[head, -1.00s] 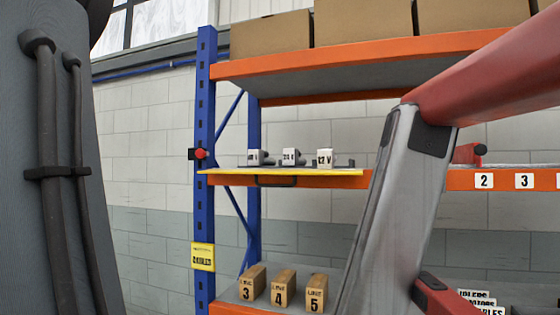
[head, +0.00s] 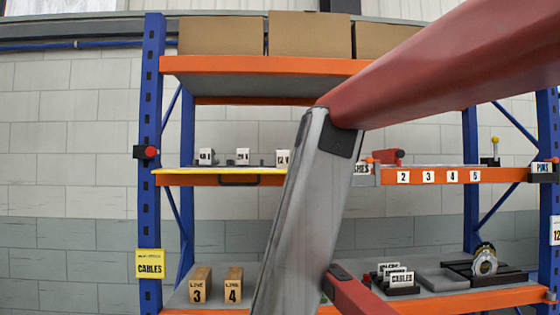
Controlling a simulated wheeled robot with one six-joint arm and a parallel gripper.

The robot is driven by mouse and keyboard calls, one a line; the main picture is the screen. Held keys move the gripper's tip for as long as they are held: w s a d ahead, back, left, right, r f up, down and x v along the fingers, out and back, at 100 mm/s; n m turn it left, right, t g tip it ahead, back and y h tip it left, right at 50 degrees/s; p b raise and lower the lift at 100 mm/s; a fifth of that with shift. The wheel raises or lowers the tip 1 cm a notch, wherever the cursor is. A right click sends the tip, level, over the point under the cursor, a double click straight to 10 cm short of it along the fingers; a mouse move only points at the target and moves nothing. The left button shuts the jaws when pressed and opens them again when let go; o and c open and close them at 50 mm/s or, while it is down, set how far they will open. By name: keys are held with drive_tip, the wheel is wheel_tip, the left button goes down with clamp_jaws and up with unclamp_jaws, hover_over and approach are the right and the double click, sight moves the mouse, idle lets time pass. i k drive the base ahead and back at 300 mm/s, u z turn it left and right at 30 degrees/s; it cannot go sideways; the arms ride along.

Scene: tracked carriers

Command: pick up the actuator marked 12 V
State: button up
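The actuator marked 12 V (head: 282,158) is a small white block on the left part of the middle shelf. All stand on a yellow-edged tray (head: 190,171) with a dark handle. My gripper is out of view; only my red and grey arm links cross the picture.
The orange-beamed shelf rack (head: 270,66) has blue posts and cardboard boxes (head: 310,35) on top. Wooden blocks marked LINE 3 (head: 200,287) and LINE 4 (head: 233,287) stand on the lower shelf. A red tool-like thing (head: 389,156) lies right of my arm.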

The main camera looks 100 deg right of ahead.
sight(282, 156)
drive_tip(key=z, duration=1.85)
